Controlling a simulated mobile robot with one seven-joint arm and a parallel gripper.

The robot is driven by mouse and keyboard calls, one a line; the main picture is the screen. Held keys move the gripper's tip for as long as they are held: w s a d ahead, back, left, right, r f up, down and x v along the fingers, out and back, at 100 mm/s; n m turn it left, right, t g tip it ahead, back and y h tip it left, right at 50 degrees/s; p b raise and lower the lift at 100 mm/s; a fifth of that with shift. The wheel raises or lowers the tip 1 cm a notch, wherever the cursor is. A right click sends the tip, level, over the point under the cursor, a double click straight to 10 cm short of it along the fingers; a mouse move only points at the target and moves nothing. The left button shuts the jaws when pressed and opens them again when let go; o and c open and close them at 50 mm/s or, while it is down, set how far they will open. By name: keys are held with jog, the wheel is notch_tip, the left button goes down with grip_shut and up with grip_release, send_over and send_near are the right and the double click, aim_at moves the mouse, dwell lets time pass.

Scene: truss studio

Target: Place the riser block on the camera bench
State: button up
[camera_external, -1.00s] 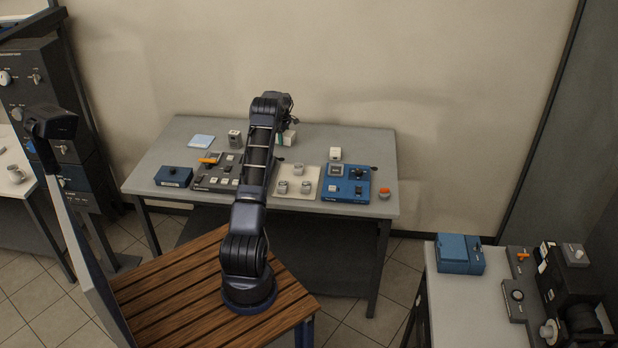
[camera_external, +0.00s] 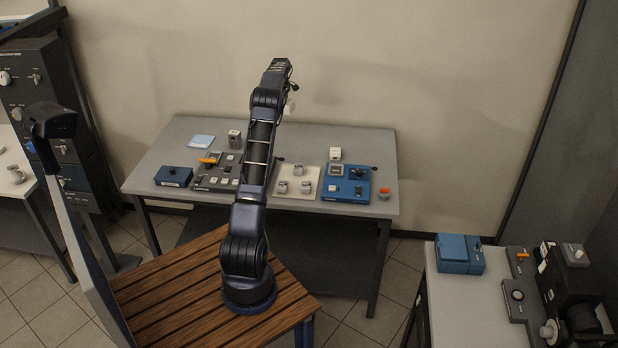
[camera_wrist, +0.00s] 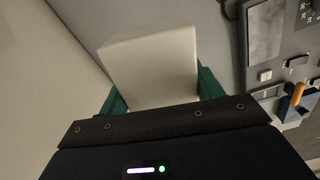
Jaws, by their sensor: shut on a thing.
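My gripper (camera_wrist: 160,92) is shut on a plain off-white block (camera_wrist: 150,65), which fits the riser block. In the wrist view the block sits between the green fingers, with its lower end hidden by the gripper body. In the outside view my arm is raised above the grey centre table (camera_external: 350,206), and the gripper is mostly hidden behind the arm. A small pale patch of the block (camera_external: 293,88) shows at the arm's right side, in front of the wall. No table is visibly labelled, so I cannot tell which is the camera bench.
The centre table bears a dark control panel (camera_external: 215,183), a blue panel (camera_external: 352,191), a cream tray (camera_external: 285,197) and a blue box (camera_external: 174,177). A side table (camera_external: 465,315) with equipment stands at lower right. A white table (camera_external: 12,187) with mugs is at far left.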

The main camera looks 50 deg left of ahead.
jog(key=shift+r, duration=0.7)
